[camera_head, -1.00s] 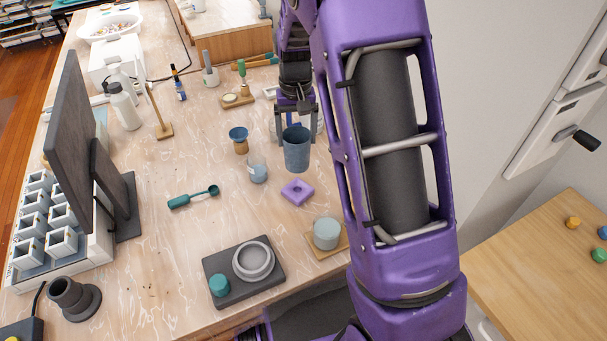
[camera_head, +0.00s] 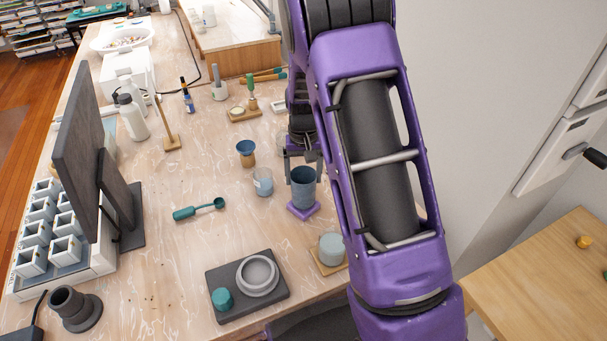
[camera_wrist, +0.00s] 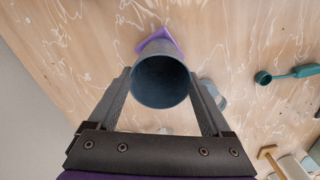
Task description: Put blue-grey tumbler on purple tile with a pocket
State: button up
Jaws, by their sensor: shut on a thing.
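The blue-grey tumbler (camera_head: 303,188) is upright between the fingers of my gripper (camera_head: 302,163), which is shut on it. In the wrist view the tumbler (camera_wrist: 160,82) shows its open mouth, with a finger of my gripper (camera_wrist: 160,95) on either side. The purple tile (camera_head: 303,211) lies on the table directly below the tumbler in the head view. In the wrist view the tile (camera_wrist: 158,40) shows only partly, behind the tumbler. The tile's pocket is hidden by the tumbler. I cannot tell whether the tumbler touches the tile.
A clear cup (camera_head: 263,182) stands close left of the tumbler. A pale round block on a wooden base (camera_head: 331,250) is in front. A dark tray (camera_head: 232,310) holds a grey ring and a teal cylinder. A teal spoon (camera_head: 199,209) lies to the left on clear table.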

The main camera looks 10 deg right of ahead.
jog(key=shift+f+b, duration=0.3)
jog(key=shift+f, duration=0.2)
jog(key=o, duration=1.5)
jog(key=shift+r+p, duration=0.45)
jog(key=shift+r, duration=0.1)
notch_tip(320, 180, up, 12)
jog(key=shift+p, duration=0.45)
jog(key=shift+r, duration=0.15)
